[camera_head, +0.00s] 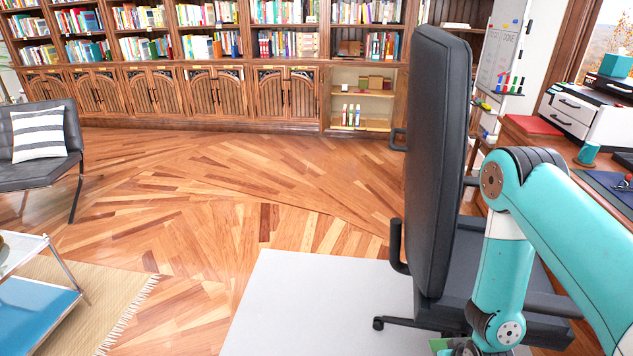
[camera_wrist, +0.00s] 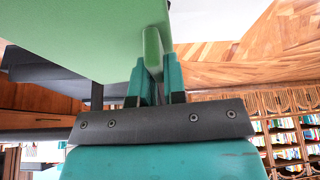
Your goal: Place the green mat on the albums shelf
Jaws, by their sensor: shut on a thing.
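My gripper (camera_wrist: 156,76) is shut on the edge of the green mat (camera_wrist: 85,35), which spreads across the upper left of the wrist view. In the head view only a small green piece of the mat (camera_head: 438,344) shows at the bottom edge, beside my arm; the rest is hidden or out of frame. A bookcase lines the far wall. Its open lower bay (camera_head: 361,100) holds small boxes and several upright bottle-like or binder-like items. I cannot tell which shelf is the albums shelf.
A black office chair (camera_head: 440,170) stands close on a pale floor mat (camera_head: 300,300), left of my arm. A desk with a white drawer unit (camera_head: 570,112) is at right. A grey armchair (camera_head: 40,140) and glass table (camera_head: 30,300) are at left. The wooden floor (camera_head: 240,190) between is clear.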

